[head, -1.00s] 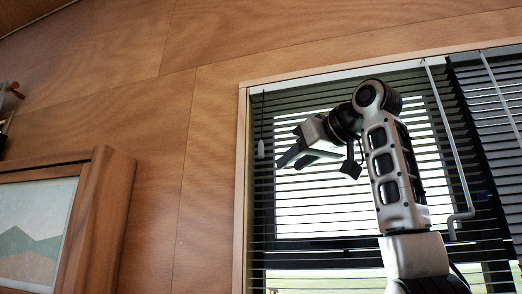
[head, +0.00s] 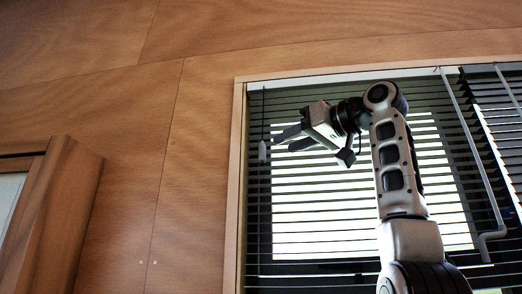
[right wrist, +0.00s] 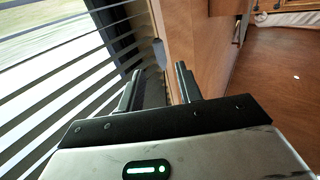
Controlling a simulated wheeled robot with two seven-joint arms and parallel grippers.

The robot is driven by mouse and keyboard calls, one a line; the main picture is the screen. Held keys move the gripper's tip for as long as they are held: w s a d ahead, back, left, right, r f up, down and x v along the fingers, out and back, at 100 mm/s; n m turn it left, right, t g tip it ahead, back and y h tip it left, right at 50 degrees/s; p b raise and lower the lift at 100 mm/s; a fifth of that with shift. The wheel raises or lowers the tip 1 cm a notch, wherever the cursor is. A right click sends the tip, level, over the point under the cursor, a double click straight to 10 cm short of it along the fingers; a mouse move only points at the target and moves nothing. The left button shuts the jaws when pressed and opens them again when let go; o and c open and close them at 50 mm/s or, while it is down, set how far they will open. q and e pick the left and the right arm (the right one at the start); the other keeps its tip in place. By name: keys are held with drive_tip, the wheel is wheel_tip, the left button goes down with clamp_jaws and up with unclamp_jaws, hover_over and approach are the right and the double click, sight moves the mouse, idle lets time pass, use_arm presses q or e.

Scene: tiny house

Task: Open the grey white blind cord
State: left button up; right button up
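The grey white blind cord hangs at the left edge of the window blind. Its pale tassel (head: 262,150) shows in the head view just left of my right gripper's fingertips. My right gripper (head: 283,141) is open and empty in front of the blind, at about the tassel's height. In the right wrist view, the tassel (right wrist: 159,52) is just beyond and between the two open fingers (right wrist: 158,70), apart from them. My left gripper is in neither view.
The dark slatted blind (head: 330,190) covers the window. A wooden window frame (head: 236,180) borders it on the left, beside the cord. A pale crank rod (head: 466,130) hangs at the right. A wooden cabinet (head: 50,220) stands at the lower left.

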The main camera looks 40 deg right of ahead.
sight(265, 152)
drive_tip(key=w, duration=0.3)
drive_tip(key=w+p, duration=0.1)
drive_tip(key=w, duration=0.1)
drive_tip(key=w+p, duration=0.1)
drive_tip(key=w, duration=0.2)
drive_tip(key=shift+w+a, duration=0.35)
clamp_jaws()
